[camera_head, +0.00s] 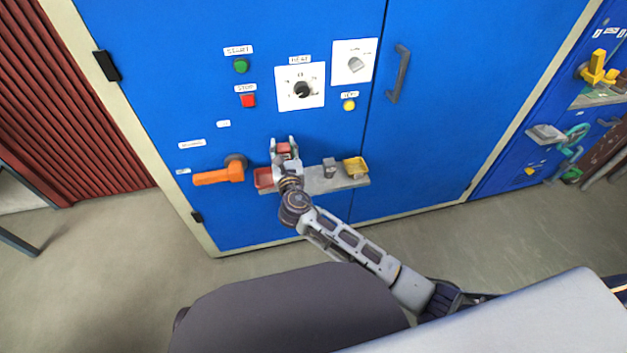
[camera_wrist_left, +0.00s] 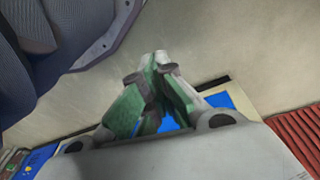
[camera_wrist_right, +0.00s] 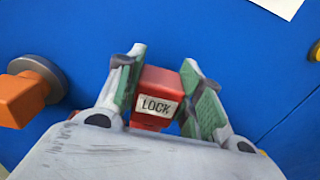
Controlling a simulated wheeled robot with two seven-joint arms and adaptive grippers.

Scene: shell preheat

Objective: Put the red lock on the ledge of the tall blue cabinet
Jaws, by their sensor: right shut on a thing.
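The red lock (camera_wrist_right: 158,80), with a white LOCK label, sits between the green-padded fingers of my right gripper (camera_wrist_right: 160,88). In the head view the right gripper (camera_head: 284,147) is shut on the lock, in front of the tall blue cabinet (camera_head: 330,25) and above the left part of its grey ledge (camera_head: 312,183). The lower part of the lock is hidden by the gripper. My left gripper (camera_wrist_left: 160,68) shows only in its own wrist view, with its fingertips together and nothing seen between them.
On the ledge are a red tray (camera_head: 263,178), a small grey piece (camera_head: 330,168) and a yellow tray (camera_head: 356,167). An orange handle (camera_head: 218,174) sticks out left of the ledge. A dial panel (camera_head: 300,87) and buttons are above. A door handle (camera_head: 399,74) is at right.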

